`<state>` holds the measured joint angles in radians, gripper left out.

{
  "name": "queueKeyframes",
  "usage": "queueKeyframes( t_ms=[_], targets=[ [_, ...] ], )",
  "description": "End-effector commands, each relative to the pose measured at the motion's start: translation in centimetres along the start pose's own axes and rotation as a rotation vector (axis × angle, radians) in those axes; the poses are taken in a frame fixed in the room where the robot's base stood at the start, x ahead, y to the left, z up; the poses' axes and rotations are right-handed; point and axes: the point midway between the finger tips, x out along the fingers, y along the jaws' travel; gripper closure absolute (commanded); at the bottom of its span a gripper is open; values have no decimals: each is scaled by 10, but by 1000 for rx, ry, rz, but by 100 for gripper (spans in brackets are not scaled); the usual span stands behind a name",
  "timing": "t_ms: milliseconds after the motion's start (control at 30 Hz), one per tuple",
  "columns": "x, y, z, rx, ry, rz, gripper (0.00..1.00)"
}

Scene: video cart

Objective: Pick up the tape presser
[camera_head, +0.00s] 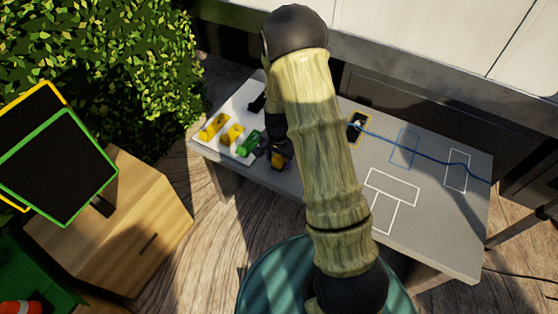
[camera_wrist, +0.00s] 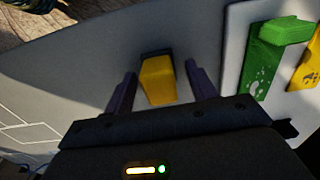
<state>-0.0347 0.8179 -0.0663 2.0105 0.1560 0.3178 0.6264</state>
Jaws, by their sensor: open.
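A yellow block with a dark far end, which looks like the tape presser (camera_wrist: 158,82), lies on the grey table in the wrist view. It shows small and partly hidden beside my gripper in the head view (camera_head: 278,162). My gripper (camera_wrist: 160,73) is open, with one dark finger on each side of the block. A gap shows between each finger and the block, so it is not gripped. My arm hides part of the table around it in the head view.
A white board (camera_head: 210,148) at the table's left end bears yellow and green pieces, including a green one (camera_wrist: 263,75) right of my gripper. A blue cable (camera_head: 420,151) crosses the grey table (camera_head: 340,220). White outlines mark its right part. A wooden box (camera_head: 120,230) stands left.

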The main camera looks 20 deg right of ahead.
Motion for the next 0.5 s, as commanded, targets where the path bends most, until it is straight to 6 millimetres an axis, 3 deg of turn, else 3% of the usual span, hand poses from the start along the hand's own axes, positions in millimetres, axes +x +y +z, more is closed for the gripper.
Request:
queueKeyframes(
  t_ms=[133,367,400,500],
  targets=[
    [0,0,0,0,0,0,44],
    [0,0,0,0,0,0,89],
    [0,0,0,0,0,0,93],
    [0,0,0,0,0,0,93]
  ],
)
